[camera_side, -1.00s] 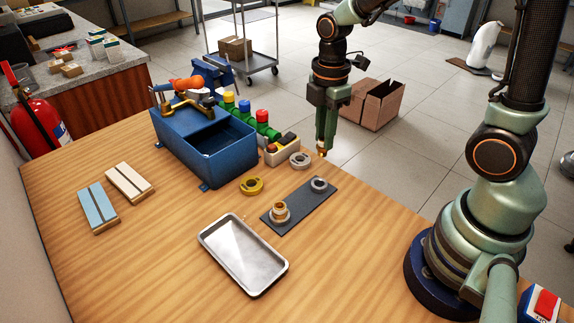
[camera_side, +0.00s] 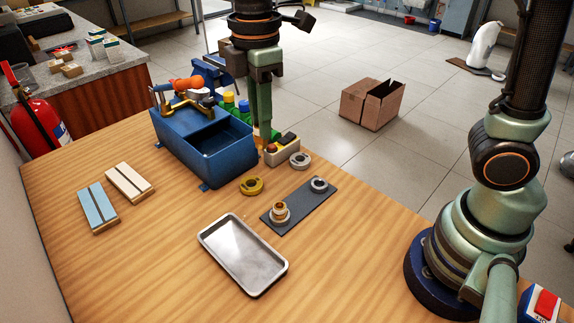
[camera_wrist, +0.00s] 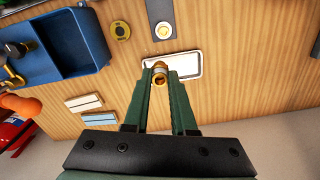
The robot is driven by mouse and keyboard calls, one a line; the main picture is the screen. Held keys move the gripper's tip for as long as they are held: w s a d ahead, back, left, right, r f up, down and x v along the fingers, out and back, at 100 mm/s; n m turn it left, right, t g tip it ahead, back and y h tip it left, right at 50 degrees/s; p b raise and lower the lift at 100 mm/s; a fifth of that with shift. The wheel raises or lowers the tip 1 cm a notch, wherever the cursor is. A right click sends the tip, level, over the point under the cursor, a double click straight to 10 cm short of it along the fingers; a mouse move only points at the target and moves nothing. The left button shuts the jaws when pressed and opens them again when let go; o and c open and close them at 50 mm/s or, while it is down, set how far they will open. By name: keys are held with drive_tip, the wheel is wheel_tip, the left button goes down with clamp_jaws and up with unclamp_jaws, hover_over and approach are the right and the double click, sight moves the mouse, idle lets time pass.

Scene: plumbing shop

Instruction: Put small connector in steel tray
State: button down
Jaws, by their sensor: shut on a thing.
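My gripper (camera_side: 264,136) is shut on a small brass connector (camera_wrist: 159,68), which shows between the fingertips in the wrist view. In the side view the fingers point down beside the blue bin, in front of the coloured fittings, and the connector is hard to make out there. The steel tray (camera_side: 243,256) lies empty on the wooden table, well nearer the side camera than the gripper. In the wrist view the tray (camera_wrist: 188,65) shows beyond the fingertips, partly hidden by the connector and fingers.
A dark mat (camera_side: 301,207) beside the tray bears a brass-and-grey fitting (camera_side: 280,212) and a grey ring (camera_side: 319,185). A yellow flange (camera_side: 251,186) and another grey ring (camera_side: 300,160) lie behind. The blue bin (camera_side: 180,153) stands at back left.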

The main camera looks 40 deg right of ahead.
drive_tip(key=s+a, duration=0.2)
drive_tip(key=a, duration=0.7)
hover_over(242, 254)
wheel_tip(242, 254, down, 20)
drive_tip(key=shift+f, duration=0.15)
drive_tip(key=c, duration=0.7)
unclamp_jaws()
drive_tip(key=shift+f, duration=0.1)
drive_tip(key=shift+c, duration=0.2)
